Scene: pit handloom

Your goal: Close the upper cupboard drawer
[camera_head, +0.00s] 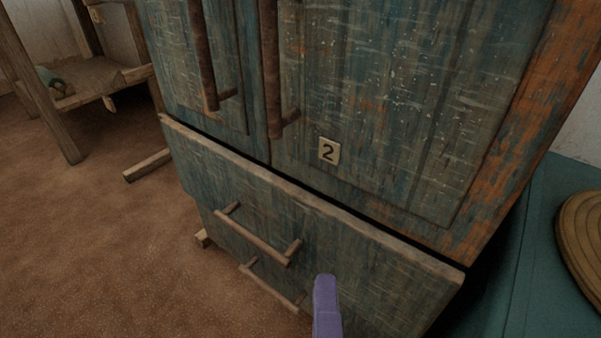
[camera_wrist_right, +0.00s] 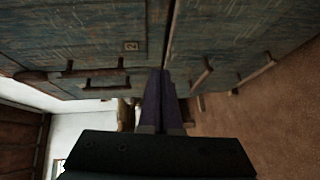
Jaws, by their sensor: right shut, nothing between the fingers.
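The upper drawer (camera_head: 300,222) sits under the cupboard doors in the head view, with worn blue-green paint and a brown bar handle (camera_head: 258,238). Its pale top edge stands out from the doors, with a dark gap behind, so it looks slightly open. In the wrist view the drawer front (camera_wrist_right: 200,45) lies right of a dark gap. My right gripper (camera_head: 325,285), purple, is in front of the drawer, right of its handle; I cannot tell whether it touches. In the wrist view its fingers (camera_wrist_right: 163,88) are together and empty. My left gripper is not in view.
The cupboard (camera_head: 395,95) has long door handles (camera_head: 270,70) and a "2" tag (camera_head: 329,151). A lower drawer handle (camera_head: 272,285) shows below. A teal surface (camera_head: 520,270) with a round wooden object (camera_head: 582,235) is at right.

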